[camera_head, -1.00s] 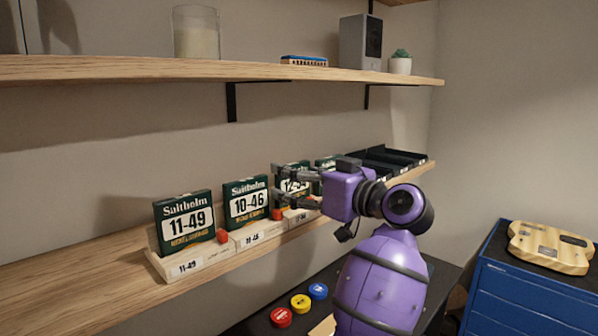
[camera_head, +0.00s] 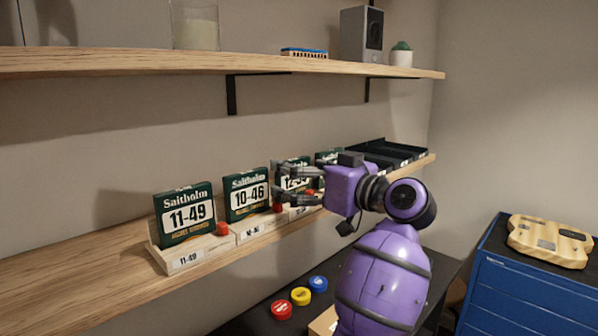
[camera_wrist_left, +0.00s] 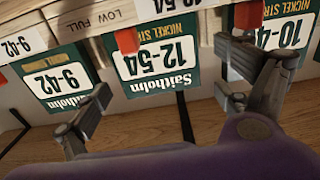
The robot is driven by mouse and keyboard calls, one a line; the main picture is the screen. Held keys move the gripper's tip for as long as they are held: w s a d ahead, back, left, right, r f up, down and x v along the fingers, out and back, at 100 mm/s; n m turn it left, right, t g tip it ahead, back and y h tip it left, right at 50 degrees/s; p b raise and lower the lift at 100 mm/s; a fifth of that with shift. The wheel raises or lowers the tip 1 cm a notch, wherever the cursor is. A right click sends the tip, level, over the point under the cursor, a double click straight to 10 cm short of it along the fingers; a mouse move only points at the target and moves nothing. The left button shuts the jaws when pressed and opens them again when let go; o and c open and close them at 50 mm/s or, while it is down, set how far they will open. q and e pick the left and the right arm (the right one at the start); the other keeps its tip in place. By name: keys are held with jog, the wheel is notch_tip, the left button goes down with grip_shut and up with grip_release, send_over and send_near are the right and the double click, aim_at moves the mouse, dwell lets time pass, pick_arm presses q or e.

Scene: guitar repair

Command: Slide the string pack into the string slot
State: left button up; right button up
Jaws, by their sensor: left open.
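My left gripper (camera_head: 276,181) is open at the row of string packs on the lower shelf. In the left wrist view its fingers (camera_wrist_left: 163,85) spread to either side of the green 12-54 pack (camera_wrist_left: 158,62), which appears upside down there; I cannot tell if they touch it. The 12-54 pack is partly hidden behind the fingers in the head view (camera_head: 294,178). The 11-49 pack (camera_head: 184,215) and 10-46 pack (camera_head: 246,194) stand in wooden slots with labels and red markers. The 9-42 pack (camera_wrist_left: 62,80) is beside the 12-54 pack. My right gripper is out of view.
Several black trays (camera_head: 385,155) stand at the shelf's far right end. An upper shelf (camera_head: 150,65) runs above the packs. Bare shelf (camera_head: 70,285) lies left of the 11-49 slot. Red, yellow (camera_head: 301,296) and blue discs lie below, and a blue cabinet (camera_head: 525,290) stands right.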

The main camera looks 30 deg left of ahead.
pick_arm(q)
jog(key=v, duration=1.1)
jog(key=shift+d, duration=0.35)
jog(key=shift+s+d, duration=0.1)
jog(key=shift+s, duration=0.05)
jog(key=r+v, duration=0.1)
jog(key=v, duration=1)
dwell(0.5)
jog(key=shift+r, duration=0.1)
